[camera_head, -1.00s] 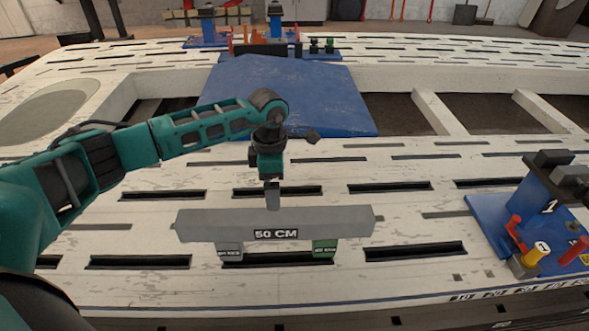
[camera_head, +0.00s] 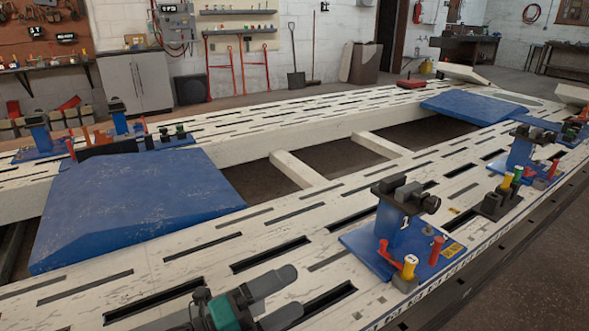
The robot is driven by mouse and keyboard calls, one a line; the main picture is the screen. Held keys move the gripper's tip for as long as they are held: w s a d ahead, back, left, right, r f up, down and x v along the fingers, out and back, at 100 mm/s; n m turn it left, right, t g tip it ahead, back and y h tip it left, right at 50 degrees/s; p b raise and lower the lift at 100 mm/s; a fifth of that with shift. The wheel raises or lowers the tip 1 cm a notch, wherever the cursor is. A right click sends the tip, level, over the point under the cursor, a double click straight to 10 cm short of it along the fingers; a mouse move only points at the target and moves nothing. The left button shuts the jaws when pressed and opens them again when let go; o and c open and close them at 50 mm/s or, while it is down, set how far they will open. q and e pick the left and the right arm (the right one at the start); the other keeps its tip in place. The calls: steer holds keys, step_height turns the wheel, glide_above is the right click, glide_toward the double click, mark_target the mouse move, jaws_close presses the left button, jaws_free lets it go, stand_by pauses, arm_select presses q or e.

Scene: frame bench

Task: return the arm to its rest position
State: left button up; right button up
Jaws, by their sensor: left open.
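My left gripper (camera_head: 272,300) shows at the bottom edge, a teal and dark body with two grey fingers pointing right. The fingers stand apart with nothing between them. It is over the white slotted bench (camera_head: 205,258), left of the blue clamp stand marked 1 (camera_head: 402,222). Most of my left arm is out of the picture. My right gripper does not show.
A blue ramp (camera_head: 125,205) lies on the left of the bench, another (camera_head: 473,107) at the far right. Red and yellow pegs stand at the clamp stand's base. A second stand (camera_head: 522,150) is behind it. Open gaps separate the bench rails.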

arm_select(q)
steer(key=s+a+f+n+t+y, duration=0.1)
steer(key=s+a+f+n+y, duration=0.55)
steer(key=n, duration=0.75)
steer(key=s+a+f+n+y, duration=0.3)
steer(key=a+f+n+y, duration=0.45)
steer(key=n, duration=0.65)
step_height(320, 180, up, 11)
steer(key=s+a+y+p, duration=0.1)
steer(key=s+p, duration=0.1)
steer(key=p, duration=1.6)
steer(key=shift+a, duration=0.4)
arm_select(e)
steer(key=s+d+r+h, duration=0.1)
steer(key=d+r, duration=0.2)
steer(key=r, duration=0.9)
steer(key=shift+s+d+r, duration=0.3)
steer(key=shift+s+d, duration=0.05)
